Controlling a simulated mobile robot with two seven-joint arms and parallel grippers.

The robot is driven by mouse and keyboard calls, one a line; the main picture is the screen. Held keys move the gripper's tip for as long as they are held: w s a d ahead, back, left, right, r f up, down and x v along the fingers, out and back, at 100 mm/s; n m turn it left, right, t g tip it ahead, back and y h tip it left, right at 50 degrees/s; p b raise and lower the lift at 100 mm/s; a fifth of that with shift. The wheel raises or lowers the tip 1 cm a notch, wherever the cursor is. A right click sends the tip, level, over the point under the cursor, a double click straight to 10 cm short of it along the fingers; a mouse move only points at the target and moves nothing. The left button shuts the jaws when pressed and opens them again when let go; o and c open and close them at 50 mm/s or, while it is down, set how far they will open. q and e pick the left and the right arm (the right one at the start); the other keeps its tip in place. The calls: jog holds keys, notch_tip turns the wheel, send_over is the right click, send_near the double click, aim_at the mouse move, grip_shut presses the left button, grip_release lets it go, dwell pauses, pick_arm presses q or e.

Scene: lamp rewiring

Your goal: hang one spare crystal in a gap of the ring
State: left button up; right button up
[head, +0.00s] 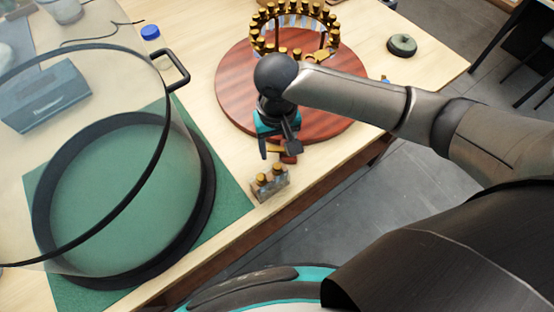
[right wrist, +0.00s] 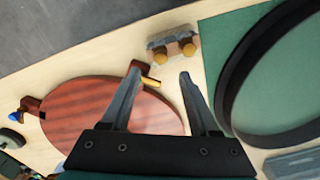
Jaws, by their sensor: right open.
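The ring (head: 257,42), lined with gold-capped crystals, stands at the back of a round red-brown wooden board (head: 232,88). My right arm covers part of its near side, so I cannot tell exactly where a gap is. Spare crystals with gold caps (head: 277,169) stand in a small holder (head: 268,193) near the table's front edge; they also show in the right wrist view (right wrist: 188,49). My right gripper (head: 278,150) is open and empty above the board's near edge, short of the holder. In the right wrist view the holder lies beyond the spread fingertips (right wrist: 160,73). My left gripper is not in view.
A large clear cylinder with black rims (head: 205,190) stands on a green mat (head: 232,190) at left. A small gold-and-brown piece (right wrist: 150,82) sits at the board's edge.

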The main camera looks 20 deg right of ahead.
aim_at(277, 164)
notch_tip(277, 164, down, 7)
jog(key=shift+f+b, duration=0.1)
jog(key=shift+b, duration=0.35)
jog(key=shift+c, duration=0.2)
grip_shut()
dwell(0.5)
notch_tip(277, 164, up, 8)
jog(key=p, duration=1)
jog(key=shift+a+r+b, duration=0.1)
jog(key=shift+r+b, duration=0.1)
jog(key=shift+b, duration=0.1)
jog(key=shift+r, duration=0.85)
